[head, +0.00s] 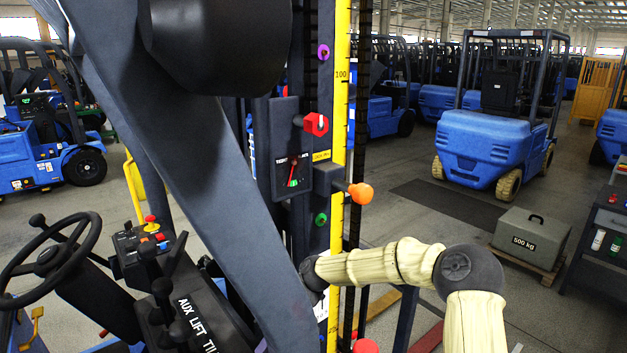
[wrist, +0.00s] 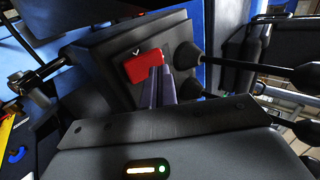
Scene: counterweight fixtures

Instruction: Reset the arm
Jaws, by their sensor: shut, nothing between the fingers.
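In the wrist view, my gripper (wrist: 160,70) is shut and empty, its two dark fingers side by side. The fingertips overlap the lower right part of a red square piece (wrist: 142,66) on a dark grey box (wrist: 105,75); I cannot tell whether they touch it. A small white tick-like mark shows above the red piece. In the head view, my cream-sleeved arm (head: 385,263) reaches left from a dark joint; its end passes behind a dark slanted beam (head: 215,150), and my gripper is hidden there.
Levers with black knobs (wrist: 188,54) stand close to the right of the fingers. In the head view, a mast with a yellow scale (head: 340,120) bears a red knob (head: 316,124) and an orange knob (head: 360,193). A 500 kg weight (head: 530,240) sits on a pallet at right.

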